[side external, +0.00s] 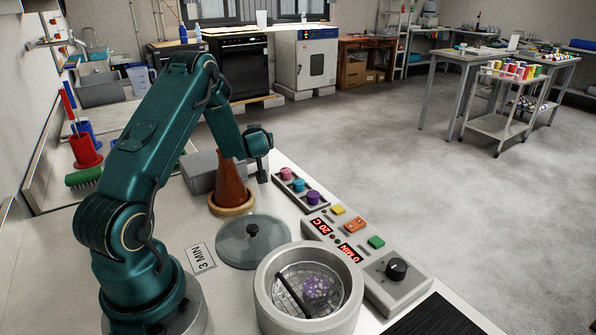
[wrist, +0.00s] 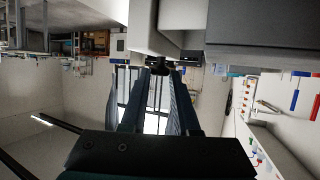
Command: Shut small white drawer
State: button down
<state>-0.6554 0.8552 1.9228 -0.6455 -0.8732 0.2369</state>
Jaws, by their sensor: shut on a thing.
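In the wrist view, a small pale drawer (wrist: 165,28) juts out beside a darker grey housing (wrist: 265,58). My gripper (wrist: 160,70) is at its near face, with the fingers closed together on a small dark piece there that looks like the drawer's handle. In the side external view, my gripper (side external: 262,172) points down just right of a brown cone (side external: 230,178). The grey box (side external: 203,170) stands behind the cone. The drawer front is hidden there by the cone and gripper, so how far it stands out cannot be told.
The cone stands on a wooden ring close to my gripper. A rack with coloured knobs (side external: 299,186), a glass lid (side external: 253,242), a round pot (side external: 309,290) and a control panel (side external: 365,262) are nearer on the bench.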

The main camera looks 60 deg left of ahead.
jog(key=shift+s, duration=0.3)
jog(key=c, duration=0.7)
grip_release()
jog(key=shift+d, duration=0.1)
jog(key=shift+v, duration=2.5)
